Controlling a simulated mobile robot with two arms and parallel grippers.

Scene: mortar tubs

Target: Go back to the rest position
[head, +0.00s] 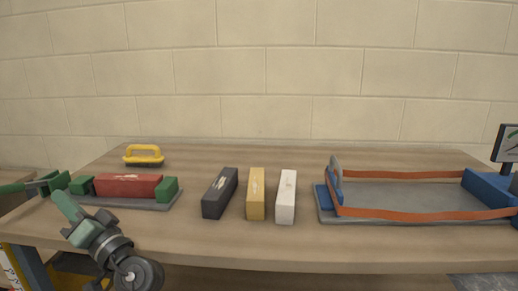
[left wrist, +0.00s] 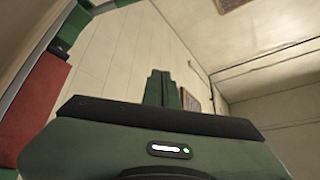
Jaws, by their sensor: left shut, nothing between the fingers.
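My left gripper (head: 58,196) is in front of the table's left part, its green fingers pointing up and to the left. The fingers are together with nothing between them. In the left wrist view the closed fingers (left wrist: 163,88) point at the pale wall and ceiling. In the head view the gripper appears just in front of the grey plate (head: 160,204) that bears a red block (head: 128,186) between green jaws. I cannot tell the exact gap between them. My right gripper is not in view.
A dark grey block (head: 220,193), a yellow block (head: 256,193) and a white block (head: 286,196) stand mid-table. A yellow-handled brush (head: 144,154) lies behind the red block. At right is a grey tray (head: 400,197) with orange straps and blue ends. A gauge (head: 508,143) stands at the right edge.

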